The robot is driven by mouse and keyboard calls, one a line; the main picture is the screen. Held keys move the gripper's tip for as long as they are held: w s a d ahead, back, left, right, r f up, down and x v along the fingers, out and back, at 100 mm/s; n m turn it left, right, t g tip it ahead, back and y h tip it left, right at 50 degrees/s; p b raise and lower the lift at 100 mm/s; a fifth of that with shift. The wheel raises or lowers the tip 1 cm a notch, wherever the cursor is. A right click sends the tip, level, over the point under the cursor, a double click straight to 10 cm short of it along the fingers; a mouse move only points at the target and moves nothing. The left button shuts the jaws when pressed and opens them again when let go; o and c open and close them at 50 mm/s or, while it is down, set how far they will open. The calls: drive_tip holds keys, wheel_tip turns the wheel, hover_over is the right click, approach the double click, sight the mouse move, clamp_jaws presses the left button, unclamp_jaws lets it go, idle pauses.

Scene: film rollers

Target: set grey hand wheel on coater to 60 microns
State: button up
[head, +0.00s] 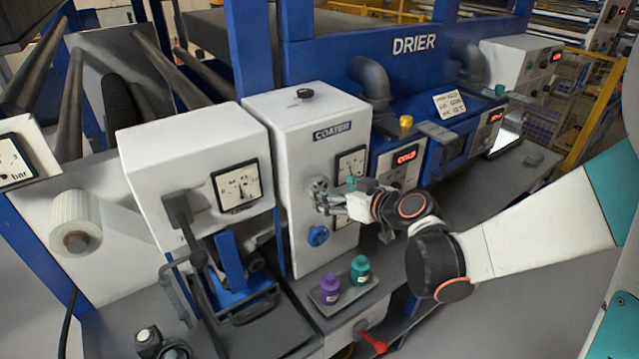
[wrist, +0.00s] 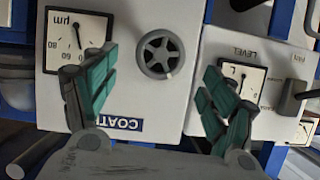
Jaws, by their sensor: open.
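The coater (head: 310,120) is a white cabinet in the middle of the head view. Its grey hand wheel (head: 321,188) is on the front face, partly behind my gripper (head: 338,200). In the wrist view the grey hand wheel (wrist: 160,54) shows whole, round and spoked, between my gripper's (wrist: 157,62) two green fingers. The fingers are spread wide and hold nothing. Contact with the wheel cannot be made out. The micron gauge (wrist: 72,40) is upside down at left; 60 and 80 are legible, but the exact needle reading is unclear. It also shows in the head view (head: 350,163).
A blue hand wheel (head: 318,236) is below the grey one. A tray (head: 343,296) with a purple bottle (head: 330,288) and a teal bottle (head: 360,270) stands in front. A level gauge (head: 238,186) and lever are at left; the drier (head: 425,75) stands behind.

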sight(321, 188)
drive_tip(key=x, duration=0.7)
drive_tip(key=shift+w+a, duration=0.1)
drive_tip(key=shift+c, duration=0.2)
drive_tip(key=c, duration=1)
